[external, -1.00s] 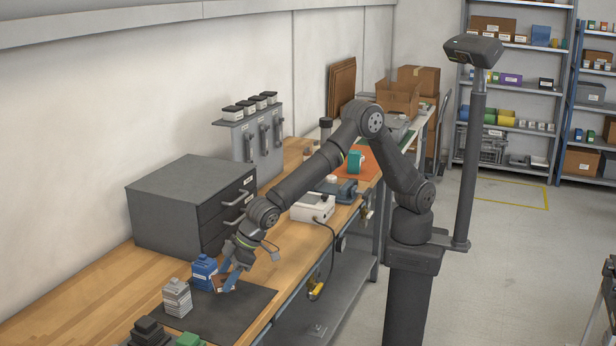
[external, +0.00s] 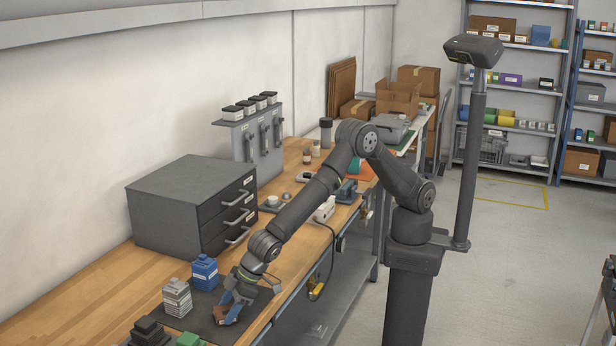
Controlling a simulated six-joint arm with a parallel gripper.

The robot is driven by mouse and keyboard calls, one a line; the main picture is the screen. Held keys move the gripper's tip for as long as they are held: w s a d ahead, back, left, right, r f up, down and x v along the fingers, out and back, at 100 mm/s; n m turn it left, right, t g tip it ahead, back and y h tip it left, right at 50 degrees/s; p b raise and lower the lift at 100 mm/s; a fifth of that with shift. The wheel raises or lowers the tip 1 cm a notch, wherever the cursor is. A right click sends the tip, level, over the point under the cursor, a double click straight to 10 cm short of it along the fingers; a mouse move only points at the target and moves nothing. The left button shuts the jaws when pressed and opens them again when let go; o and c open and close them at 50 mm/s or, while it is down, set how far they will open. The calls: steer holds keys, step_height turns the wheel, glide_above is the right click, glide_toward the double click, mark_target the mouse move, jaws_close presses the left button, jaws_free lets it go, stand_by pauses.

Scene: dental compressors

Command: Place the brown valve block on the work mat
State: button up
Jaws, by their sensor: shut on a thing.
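The brown valve block (external: 220,314) is between the blue fingers of my gripper (external: 228,309), which is shut on it. It is low over the front right part of the dark work mat (external: 203,327); I cannot tell whether it touches the mat. The fingers hide part of the block. A blue block (external: 205,272) stands behind it at the mat's back edge, and a grey-white ribbed block (external: 177,297) stands to its left.
A black block (external: 150,332) and a green block (external: 189,340) are at the mat's front left. A grey drawer cabinet (external: 190,205) stands behind. The bench's front edge is close to the right of my gripper. Bare wood (external: 90,290) lies to the left.

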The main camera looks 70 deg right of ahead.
mark_target(220, 312)
steer(key=o, duration=1.1)
steer(key=shift+f, duration=0.1)
steer(key=shift+r, duration=0.4)
steer(key=v, duration=1.1)
steer(key=shift+s+d+r, duration=0.15)
steer(key=shift+s+d, duration=0.05)
steer(key=shift+d, duration=0.05)
steer(key=x, duration=1.2)
steer(key=shift+a+r, duration=0.15)
steer(key=shift+r, duration=1.4)
steer(key=shift+f, duration=0.1)
